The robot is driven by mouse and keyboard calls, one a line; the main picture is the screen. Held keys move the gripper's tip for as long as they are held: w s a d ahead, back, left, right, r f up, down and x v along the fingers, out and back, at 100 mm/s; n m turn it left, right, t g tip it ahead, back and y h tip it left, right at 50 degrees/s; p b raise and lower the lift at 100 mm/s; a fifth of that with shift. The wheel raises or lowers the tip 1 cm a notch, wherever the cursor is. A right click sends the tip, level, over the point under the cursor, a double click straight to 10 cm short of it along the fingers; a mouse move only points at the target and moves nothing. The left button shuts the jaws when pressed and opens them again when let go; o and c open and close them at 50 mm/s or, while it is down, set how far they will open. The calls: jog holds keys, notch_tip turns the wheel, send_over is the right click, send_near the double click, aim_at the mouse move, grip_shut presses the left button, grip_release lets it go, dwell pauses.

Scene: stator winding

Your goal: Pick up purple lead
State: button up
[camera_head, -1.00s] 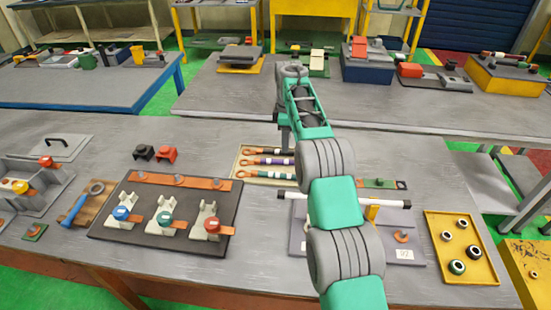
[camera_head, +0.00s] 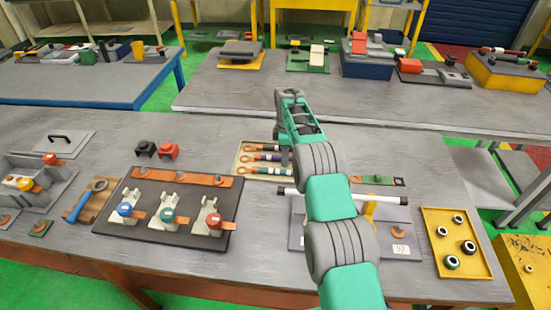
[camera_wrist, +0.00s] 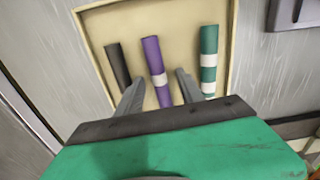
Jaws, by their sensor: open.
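The purple lead (camera_wrist: 155,68) lies in a shallow cream tray (camera_wrist: 172,18) in the wrist view, between a black lead (camera_wrist: 118,64) and a green lead (camera_wrist: 208,60). It has a white band. My gripper (camera_wrist: 157,88) is open, with one finger on each side of the purple lead; I cannot tell how far above it they are. In the head view the purple lead (camera_head: 262,157) lies in the tray with its orange lug end to the left. My gripper is at the tray's right side there, and my arm hides the leads' right ends.
A dark board with three clamp blocks (camera_head: 168,212) stands left of the tray. Red and black pieces (camera_head: 158,149) stand left of the tray.

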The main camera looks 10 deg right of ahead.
jog(key=shift+f, duration=0.1)
jog(key=shift+c, duration=0.2)
grip_shut()
dwell(0.5)
